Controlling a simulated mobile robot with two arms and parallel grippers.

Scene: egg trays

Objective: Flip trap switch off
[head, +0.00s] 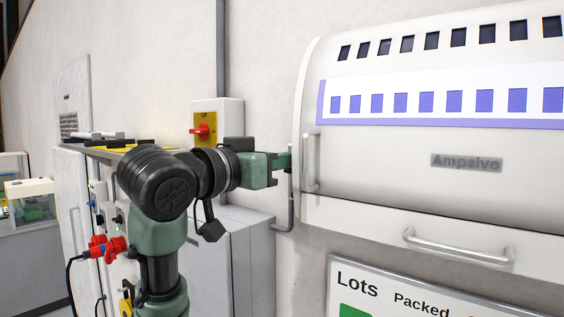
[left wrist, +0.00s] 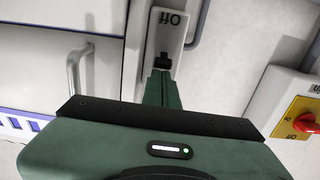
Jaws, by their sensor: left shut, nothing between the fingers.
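The trap switch is a pale plate (left wrist: 168,38) with an upside-down "Off" label and a small black lever (left wrist: 163,62), beside the white machine in the left wrist view. My left gripper (left wrist: 158,84) is shut and empty, its green fingertips right at the lever. I cannot tell whether they touch it. In the head view my left gripper (head: 286,161) reaches to the left edge of the white machine (head: 400,160), and the switch is mostly hidden there. My right gripper is not in view.
A red rotary switch (head: 201,132) on a yellow plate is on the wall behind my left arm. The machine has a vertical handle (head: 309,163) close to the fingertips and a lower handle (head: 459,247). A grey conduit (head: 291,208) runs below the gripper.

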